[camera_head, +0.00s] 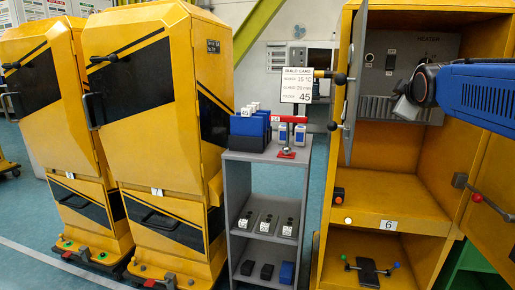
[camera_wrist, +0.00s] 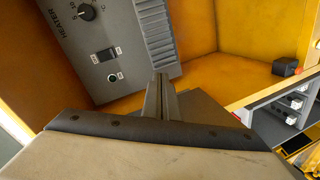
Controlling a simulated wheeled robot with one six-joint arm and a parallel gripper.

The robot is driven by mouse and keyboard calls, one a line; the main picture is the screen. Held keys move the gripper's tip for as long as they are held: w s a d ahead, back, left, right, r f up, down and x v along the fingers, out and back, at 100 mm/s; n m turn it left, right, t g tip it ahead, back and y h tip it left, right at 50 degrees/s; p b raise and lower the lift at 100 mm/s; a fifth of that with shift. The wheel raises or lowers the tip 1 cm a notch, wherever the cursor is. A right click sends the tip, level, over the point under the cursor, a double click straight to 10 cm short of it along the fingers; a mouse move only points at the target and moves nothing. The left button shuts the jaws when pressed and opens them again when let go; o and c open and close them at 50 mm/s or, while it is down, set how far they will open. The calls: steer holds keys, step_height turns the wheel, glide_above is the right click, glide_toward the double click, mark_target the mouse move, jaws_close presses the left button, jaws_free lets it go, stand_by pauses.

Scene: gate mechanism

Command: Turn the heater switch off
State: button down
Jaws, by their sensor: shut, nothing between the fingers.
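The grey heater panel (camera_head: 428,50) is at the back of the open yellow cabinet at the right of the head view. In the wrist view the heater panel (camera_wrist: 60,50) appears turned, with a round black knob at the top. The dark heater switch (camera_wrist: 104,56) lies below the knob, with a small round button or light (camera_wrist: 112,77) beside it. Which side of the switch is pressed is too small to tell. My gripper (camera_wrist: 160,80) is shut and empty, to the right of the switch in that view and apart from it. In the head view my gripper (camera_head: 405,106) is by the vent slots.
The cabinet door (camera_head: 356,85) stands open at the left of the opening. A black box with an orange-red face (camera_wrist: 285,67) is on the cabinet shelf. A grey shelf unit (camera_head: 262,172) and closed yellow cabinets (camera_head: 150,70) stand further left.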

steer(key=s+a+f+m+g+y, duration=0.1)
steer(key=s+a+f+m+g, duration=0.2)
steer(key=s+f, duration=0.8)
steer(key=s+a+f+m+g+y, duration=0.1)
steer(key=s+a+f+m+g, duration=0.2)
steer(key=s+f, duration=0.9)
steer(key=s+a+f+m+g+y, duration=0.1)
steer(key=s+a+f+m+g, duration=0.3)
steer(key=s+a+f, duration=0.3)
steer(key=s+f, duration=0.4)
steer(key=f, duration=0.3)
steer(key=shift+s+y, duration=0.2)
steer(key=shift+y, duration=0.1)
